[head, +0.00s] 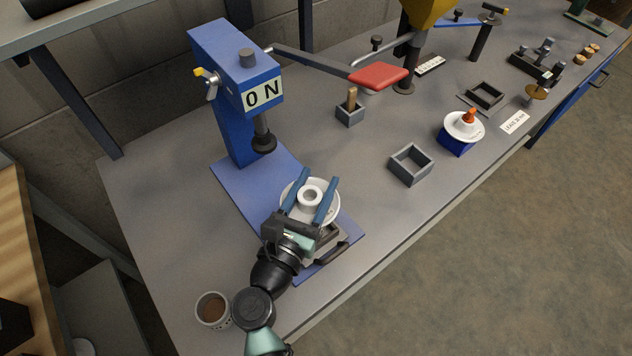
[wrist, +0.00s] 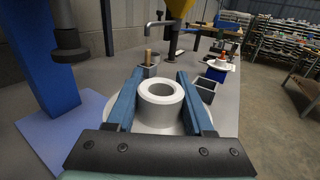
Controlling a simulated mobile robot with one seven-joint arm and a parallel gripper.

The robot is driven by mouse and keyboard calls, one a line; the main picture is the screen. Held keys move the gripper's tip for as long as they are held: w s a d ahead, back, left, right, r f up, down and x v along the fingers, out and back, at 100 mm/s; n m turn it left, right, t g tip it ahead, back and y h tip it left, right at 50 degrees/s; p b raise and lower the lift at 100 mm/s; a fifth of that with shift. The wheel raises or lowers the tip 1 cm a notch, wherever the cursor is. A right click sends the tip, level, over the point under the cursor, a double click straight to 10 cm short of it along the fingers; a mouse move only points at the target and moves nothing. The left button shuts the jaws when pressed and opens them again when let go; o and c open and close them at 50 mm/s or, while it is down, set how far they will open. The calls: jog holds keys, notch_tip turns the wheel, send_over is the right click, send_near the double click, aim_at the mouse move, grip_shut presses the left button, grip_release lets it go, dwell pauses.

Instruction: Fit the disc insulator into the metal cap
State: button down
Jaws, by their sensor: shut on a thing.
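A white disc insulator (head: 310,193) with a raised, hollow round hub is between the blue fingers of my gripper (head: 318,182). The gripper is shut on it, with one finger along each side of the hub. In the wrist view, the hub of the disc insulator (wrist: 160,93) faces up, and its wide rim shows beneath the fingers. The disc is over the blue base plate of the press. I cannot make out the metal cap; the disc and gripper hide what is directly under them. A grey fixture (head: 330,246) with a dark handle shows beside the gripper on the base plate.
The blue press (head: 235,85) stands behind, its dark ram (head: 263,140) left of the disc. A red pad (head: 379,76) ends its lever. A grey open box (head: 410,165) and a blue block (head: 458,142) carrying another white disc stand right. A cup (head: 212,309) stands front left.

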jog(key=shift+f+b, duration=0.9)
jog(key=shift+f, duration=0.05)
jog(key=shift+c, duration=1.7)
grip_release()
jog(key=shift+o, duration=0.7)
jog(key=shift+f, duration=0.15)
jog(key=b+v, duration=0.1)
jog(key=v, duration=1.2)
jog(key=shift+b, duration=0.35)
